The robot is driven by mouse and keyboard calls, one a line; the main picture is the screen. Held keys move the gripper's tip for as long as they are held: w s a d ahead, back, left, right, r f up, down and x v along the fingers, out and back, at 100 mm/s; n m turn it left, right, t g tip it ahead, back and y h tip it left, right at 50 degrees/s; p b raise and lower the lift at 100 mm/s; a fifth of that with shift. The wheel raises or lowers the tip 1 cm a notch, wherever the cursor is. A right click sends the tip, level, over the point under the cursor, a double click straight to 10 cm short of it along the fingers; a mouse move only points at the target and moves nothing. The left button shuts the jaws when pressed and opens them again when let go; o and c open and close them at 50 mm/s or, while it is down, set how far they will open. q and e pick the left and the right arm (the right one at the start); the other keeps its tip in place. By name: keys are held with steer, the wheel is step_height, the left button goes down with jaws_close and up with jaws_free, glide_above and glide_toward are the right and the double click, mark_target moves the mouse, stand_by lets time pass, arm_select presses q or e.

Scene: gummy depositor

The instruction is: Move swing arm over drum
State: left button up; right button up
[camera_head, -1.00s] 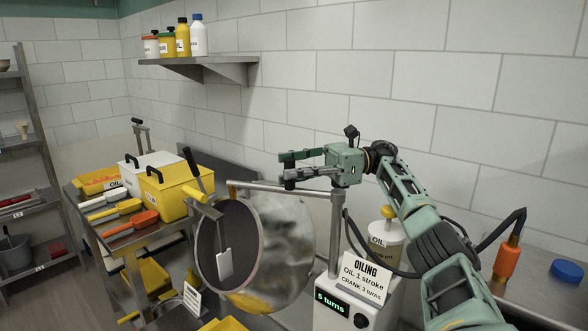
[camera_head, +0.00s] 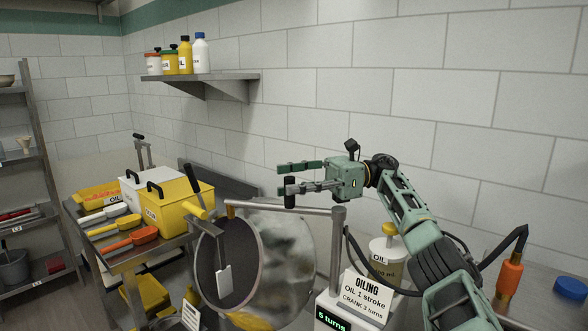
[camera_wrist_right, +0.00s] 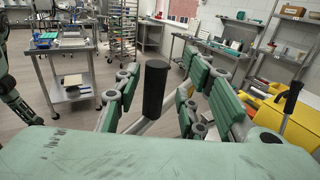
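The drum (camera_head: 285,250) is a shiny, tilted metal bowl with a dark round opening and a pale hanging plate. In the right wrist view this handle (camera_wrist_right: 154,90) stands between the spread fingers (camera_wrist_right: 155,105), with gaps on both sides. My left gripper is not in view.
A yellow box (camera_head: 180,208) and a white box stand left of the drum, with scoops before them. A black-handled lever (camera_head: 193,178) rises there. A wall shelf (camera_head: 200,77) holds bottles.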

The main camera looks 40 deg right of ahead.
step_height(320, 180, up, 9)
stand_by(0.4)
steer(key=shift+r, duration=0.1)
stand_by(0.4)
